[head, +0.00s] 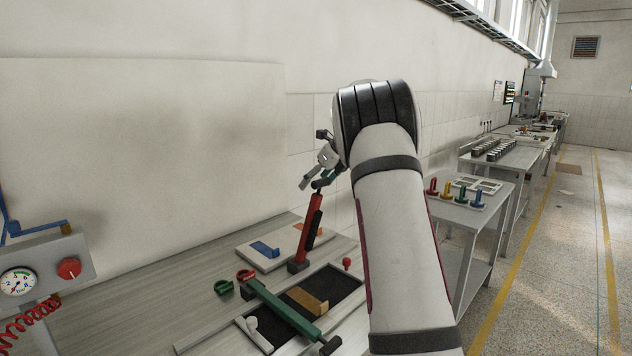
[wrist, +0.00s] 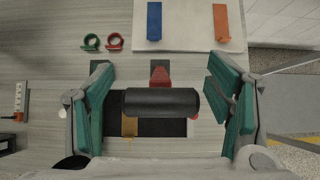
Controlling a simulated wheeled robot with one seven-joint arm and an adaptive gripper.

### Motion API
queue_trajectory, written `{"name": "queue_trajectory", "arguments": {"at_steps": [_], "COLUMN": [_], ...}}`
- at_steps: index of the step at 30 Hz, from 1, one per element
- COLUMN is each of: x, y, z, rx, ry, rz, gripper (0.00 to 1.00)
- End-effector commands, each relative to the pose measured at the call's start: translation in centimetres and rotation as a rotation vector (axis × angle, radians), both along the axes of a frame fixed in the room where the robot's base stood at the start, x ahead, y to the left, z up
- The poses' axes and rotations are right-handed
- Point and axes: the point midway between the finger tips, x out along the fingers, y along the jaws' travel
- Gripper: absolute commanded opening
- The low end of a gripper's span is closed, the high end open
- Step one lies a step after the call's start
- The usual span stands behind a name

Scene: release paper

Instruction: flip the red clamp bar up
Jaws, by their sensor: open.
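The red clamp bar (head: 307,235) stands nearly upright, leaning slightly right, on its base at the back of the black-topped plate. In the wrist view I look down on its black cylindrical grip (wrist: 160,102), with some red (wrist: 160,75) showing behind it. My gripper (head: 318,183) is at the bar's top end in the head view. In the wrist view its green-padded fingers (wrist: 165,108) are spread wide on either side of the grip, with gaps on both sides. A green clamp bar (head: 280,308) lies down across the plate.
A brown piece (head: 307,300) lies on the black plate (head: 341,287). A white board (head: 250,254) with blue and orange pieces lies behind. A green ring (head: 223,287) and a red ring (head: 245,275) are left. A gauge box (head: 45,265) stands far left.

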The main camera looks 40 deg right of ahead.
Motion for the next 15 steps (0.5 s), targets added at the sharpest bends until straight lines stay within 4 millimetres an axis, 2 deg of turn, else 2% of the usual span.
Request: {"name": "queue_trajectory", "arguments": {"at_steps": [15], "x": [-5.6], "y": [-0.5], "z": [7.1], "rx": [-0.002], "ry": [-0.003], "rz": [-0.002], "gripper": [0.73]}}
